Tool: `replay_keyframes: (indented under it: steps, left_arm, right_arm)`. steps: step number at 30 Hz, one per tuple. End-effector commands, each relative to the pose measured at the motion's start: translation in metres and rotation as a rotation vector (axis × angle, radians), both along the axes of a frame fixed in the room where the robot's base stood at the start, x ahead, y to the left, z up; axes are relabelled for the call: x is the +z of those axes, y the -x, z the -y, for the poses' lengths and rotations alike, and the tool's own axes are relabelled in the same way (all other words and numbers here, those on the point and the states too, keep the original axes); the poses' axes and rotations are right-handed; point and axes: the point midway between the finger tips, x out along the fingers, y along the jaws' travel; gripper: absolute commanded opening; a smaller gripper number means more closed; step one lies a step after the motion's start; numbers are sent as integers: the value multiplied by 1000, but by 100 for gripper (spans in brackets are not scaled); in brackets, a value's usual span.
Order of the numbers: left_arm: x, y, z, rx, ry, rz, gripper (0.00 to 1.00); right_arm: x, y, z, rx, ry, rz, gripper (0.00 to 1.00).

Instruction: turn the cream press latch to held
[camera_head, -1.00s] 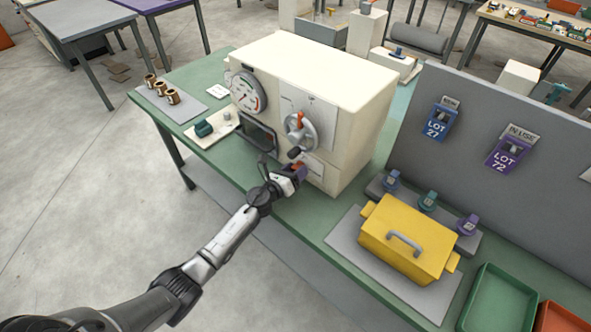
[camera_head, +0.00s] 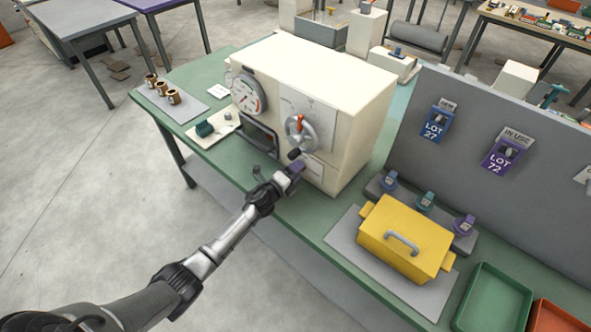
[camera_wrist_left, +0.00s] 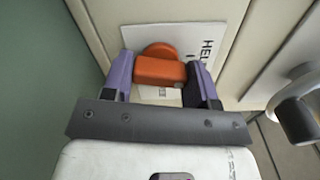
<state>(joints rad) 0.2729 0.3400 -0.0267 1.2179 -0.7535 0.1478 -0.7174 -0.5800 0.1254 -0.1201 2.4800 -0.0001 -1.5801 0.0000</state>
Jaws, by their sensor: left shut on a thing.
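The cream press (camera_head: 335,85) is a boxy cabinet on the green bench. Its latch (camera_wrist_left: 160,70) is an orange handle on a white plate (camera_wrist_left: 205,42) low on the press front. The plate carries lettering that begins "HEL", partly cut off by a finger in the left wrist view. My left gripper (camera_head: 296,168) has purple fingers and is at the lower front of the press. It is shut on the latch handle, with one finger on each side in the left wrist view (camera_wrist_left: 160,78). In the head view the gripper hides the latch. My right gripper is not in view.
Above the latch is a handwheel (camera_head: 300,131) with an orange mark; a dial gauge (camera_head: 246,94) is at its left. A yellow lidded box (camera_head: 405,238) stands on a grey mat to the right. Open bench lies in front of the press.

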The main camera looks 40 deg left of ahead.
Motion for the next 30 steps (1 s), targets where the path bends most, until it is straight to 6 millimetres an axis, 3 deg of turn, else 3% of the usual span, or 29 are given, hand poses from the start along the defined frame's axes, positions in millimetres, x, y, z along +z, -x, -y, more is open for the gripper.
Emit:
replay_keyframes:
  steps: [12,30]
  left_arm:
    - [0,0,0,0,205,-9,30]
    - [0,0,0,0,250,-9,30]
  right_arm:
    - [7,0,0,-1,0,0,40]
    - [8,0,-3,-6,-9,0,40]
